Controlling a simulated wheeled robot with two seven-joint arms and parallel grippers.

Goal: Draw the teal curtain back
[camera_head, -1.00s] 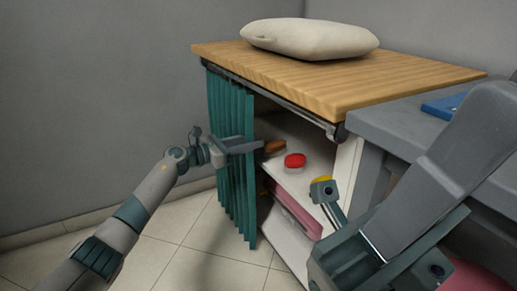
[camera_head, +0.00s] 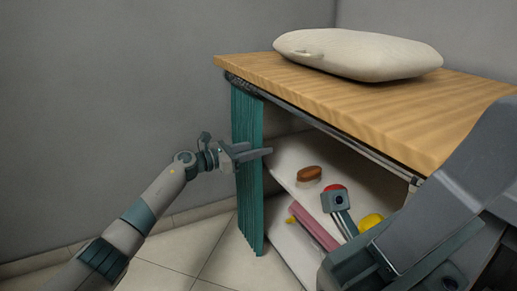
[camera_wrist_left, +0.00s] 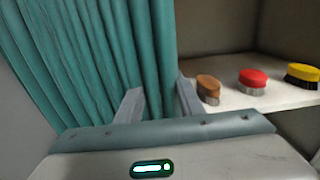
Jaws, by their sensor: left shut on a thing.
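The teal curtain (camera_head: 247,180) hangs in a narrow, tightly gathered bunch at the left end of the shelf unit's front. In the left wrist view its folds (camera_wrist_left: 90,60) fill the left and middle. My left gripper (camera_head: 258,153) is at the curtain's right edge, shut on its edge folds. In the left wrist view the two fingers (camera_wrist_left: 157,100) stand on either side of teal cloth. The rail (camera_head: 310,118) runs under the wooden top, and most of the front is uncovered. My right arm crosses the right foreground; its gripper's fingers do not show.
The shelf (camera_wrist_left: 285,98) holds a brown brush (camera_wrist_left: 208,86), a red brush (camera_wrist_left: 253,78) and a yellow brush (camera_wrist_left: 302,73). A pink roll (camera_head: 315,227) lies lower down. A cream cushion (camera_head: 360,55) rests on the wooden top (camera_head: 300,83). Tiled floor (camera_head: 190,245) is clear at left.

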